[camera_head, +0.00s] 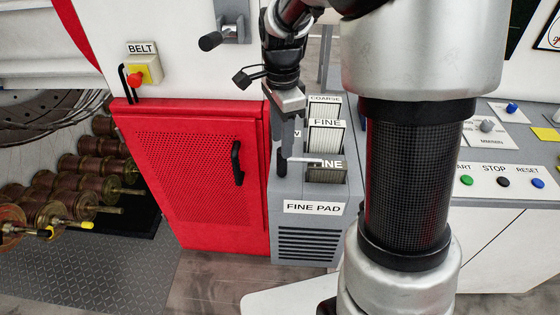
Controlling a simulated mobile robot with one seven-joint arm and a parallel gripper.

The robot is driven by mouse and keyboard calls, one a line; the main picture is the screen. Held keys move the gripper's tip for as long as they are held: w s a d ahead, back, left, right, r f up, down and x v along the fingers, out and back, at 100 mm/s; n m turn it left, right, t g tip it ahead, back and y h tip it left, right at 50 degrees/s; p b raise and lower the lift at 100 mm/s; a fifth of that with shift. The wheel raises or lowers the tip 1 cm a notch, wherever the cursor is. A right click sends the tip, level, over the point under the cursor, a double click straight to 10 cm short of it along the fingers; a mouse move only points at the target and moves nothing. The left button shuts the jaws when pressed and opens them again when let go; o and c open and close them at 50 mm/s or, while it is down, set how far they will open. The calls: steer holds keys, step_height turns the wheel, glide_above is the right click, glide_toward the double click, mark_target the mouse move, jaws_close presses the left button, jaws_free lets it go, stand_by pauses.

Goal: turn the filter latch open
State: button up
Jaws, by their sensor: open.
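The grey filter box (284,240) stands right of the red cabinet, with a "FINE PAD" label on its front. Pale filter pads marked FINE (326,136) sit in slots in its top. A thin light bar (306,161), which looks like the filter latch, lies roughly level at the top of the box, left of the front slot. My gripper (285,158) points down over the box's left top, its fingers beside the bar's left end. It is open; I cannot tell whether it touches the bar. The fingers hide part of the latch area.
The red perforated cabinet door (200,180) with a black handle (237,162) is close on the left. A control desk with START, STOP and RESET buttons (503,182) is at right. Spools (75,207) lie far left. My arm hides the area right of the box.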

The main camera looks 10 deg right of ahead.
mark_target(281, 164)
step_height(281, 164, down, 9)
steer(key=shift+f, duration=0.1)
stand_by(0.3)
jaws_close()
